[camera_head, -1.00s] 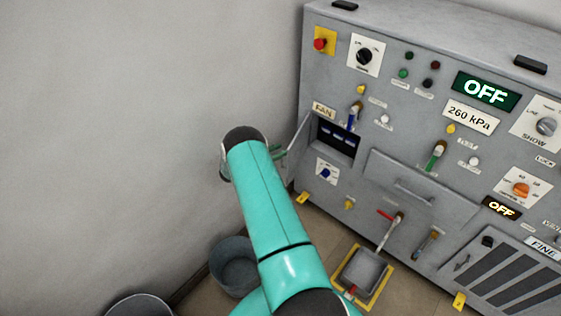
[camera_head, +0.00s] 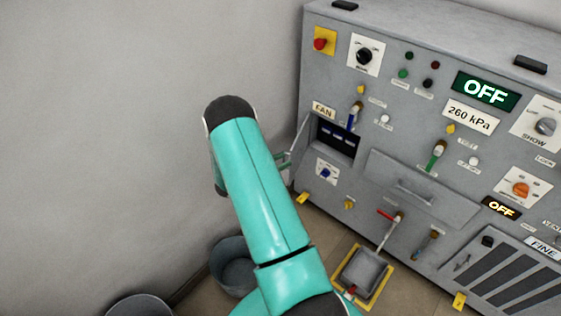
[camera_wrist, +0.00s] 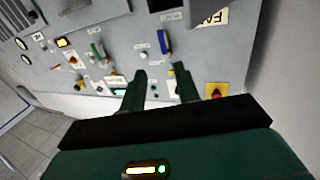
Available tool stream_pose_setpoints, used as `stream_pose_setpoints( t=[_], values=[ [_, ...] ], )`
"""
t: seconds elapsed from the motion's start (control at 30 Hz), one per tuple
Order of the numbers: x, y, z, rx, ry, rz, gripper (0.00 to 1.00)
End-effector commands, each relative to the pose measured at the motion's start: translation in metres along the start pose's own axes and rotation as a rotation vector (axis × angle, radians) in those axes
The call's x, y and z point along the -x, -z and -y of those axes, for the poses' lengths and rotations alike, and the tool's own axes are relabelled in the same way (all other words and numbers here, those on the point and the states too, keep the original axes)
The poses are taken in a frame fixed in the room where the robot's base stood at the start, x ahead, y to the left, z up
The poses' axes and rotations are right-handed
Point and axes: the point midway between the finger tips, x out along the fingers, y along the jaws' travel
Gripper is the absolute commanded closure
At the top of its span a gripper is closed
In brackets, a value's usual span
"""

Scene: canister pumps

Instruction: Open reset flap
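The reset flap appears to be the thin grey plate (camera_head: 301,136) at the left side of a dark recess (camera_head: 338,138) in the machine's front; it stands swung out to the left.
A blue-handled lever (camera_head: 354,115) is right of the recess, and a red button on yellow (camera_head: 324,41) is above. Buckets (camera_head: 233,266) stand on the floor by the wall at left.

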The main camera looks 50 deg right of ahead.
Motion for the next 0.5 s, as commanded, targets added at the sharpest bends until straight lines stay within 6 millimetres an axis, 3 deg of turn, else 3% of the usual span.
stream_pose_setpoints(
  t=[0.07, 0.2, 0.23, 0.5],
  values=[
    [0.000, 0.000, 0.000, 0.000, 0.000, 0.000, 0.70],
    [-0.008, -0.001, 0.001, -0.018, 0.018, -0.007, 0.98],
    [-0.014, -0.001, 0.002, -0.031, 0.031, -0.011, 1.00],
    [-0.091, -0.009, 0.010, -0.270, 0.293, -0.023, 1.00]
  ],
)
